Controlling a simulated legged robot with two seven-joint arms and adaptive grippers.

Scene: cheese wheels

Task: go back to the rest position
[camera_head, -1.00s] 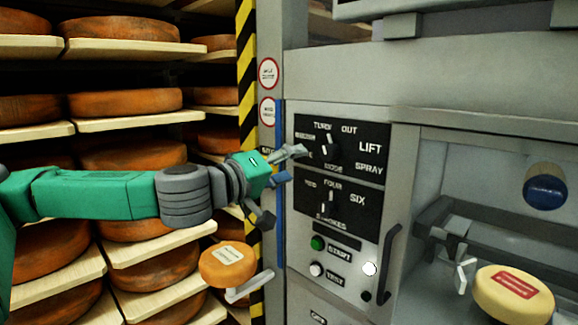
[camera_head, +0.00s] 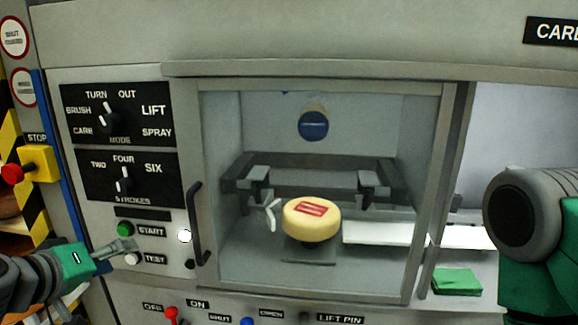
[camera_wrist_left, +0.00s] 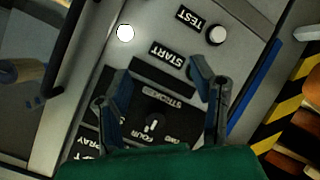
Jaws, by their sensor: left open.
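My left gripper (camera_head: 128,250) is in front of the control panel, by the START and TEST buttons at the lower left of the head view. In the left wrist view its two fingers stand apart with nothing between them (camera_wrist_left: 160,78), over the panel. From the head view I cannot tell whether it touches the panel. My right arm (camera_head: 530,225) shows at the right edge of the head view; its gripper is out of frame.
A cheese wheel with a red label (camera_head: 312,220) sits inside the machine's chamber, behind a frame with a dark handle (camera_head: 197,225). Mode and strokes knobs (camera_head: 107,117) are on the panel. A red stop button (camera_head: 12,174) is at far left. Green cloths (camera_head: 457,281) lie at right.

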